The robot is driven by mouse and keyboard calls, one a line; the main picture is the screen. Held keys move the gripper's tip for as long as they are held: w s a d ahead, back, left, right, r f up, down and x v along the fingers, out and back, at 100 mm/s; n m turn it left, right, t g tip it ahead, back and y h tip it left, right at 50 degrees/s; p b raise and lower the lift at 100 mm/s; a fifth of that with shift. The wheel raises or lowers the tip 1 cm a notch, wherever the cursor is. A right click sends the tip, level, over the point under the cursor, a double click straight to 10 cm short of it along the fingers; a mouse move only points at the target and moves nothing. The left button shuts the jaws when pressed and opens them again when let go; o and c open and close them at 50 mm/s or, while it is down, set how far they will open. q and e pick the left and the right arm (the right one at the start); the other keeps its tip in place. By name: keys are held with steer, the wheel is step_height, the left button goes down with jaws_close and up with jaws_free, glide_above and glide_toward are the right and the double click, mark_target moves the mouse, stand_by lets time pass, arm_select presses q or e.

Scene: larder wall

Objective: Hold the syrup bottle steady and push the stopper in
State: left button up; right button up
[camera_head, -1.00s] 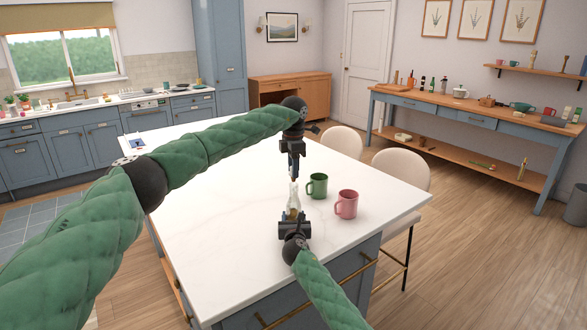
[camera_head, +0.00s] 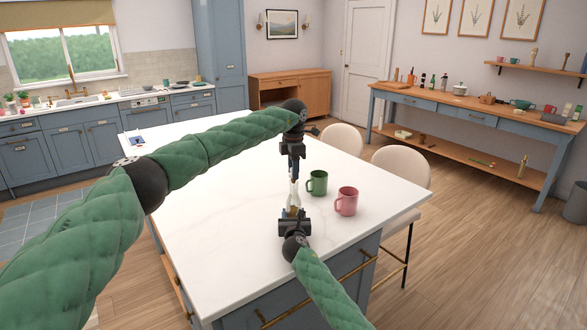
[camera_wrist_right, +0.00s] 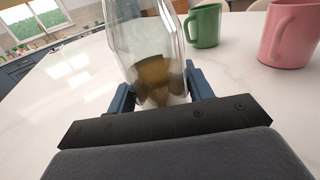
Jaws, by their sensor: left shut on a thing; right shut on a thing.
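The syrup bottle (camera_head: 293,198) is clear glass with amber syrup low inside. It stands upright near the front of the white island top. In the right wrist view the bottle (camera_wrist_right: 147,45) is between the blue fingers of my right gripper (camera_wrist_right: 160,88), which is shut on its lower part. In the head view my right gripper (camera_head: 293,216) is at the bottle's near side. My left gripper (camera_head: 293,178) points straight down over the bottle's mouth, shut on the stopper. The stopper is mostly hidden by the fingers, and I cannot tell how deep it sits.
A green mug (camera_head: 317,184) stands close to the right of the bottle, with a pink mug (camera_head: 347,202) farther right.

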arm_select(q)
steer(key=shift+f, duration=0.85)
steer(key=o, duration=1.1)
step_height(320, 180, up, 12)
steer(key=shift+f, duration=0.1)
arm_select(e)
steer(key=o, duration=1.4)
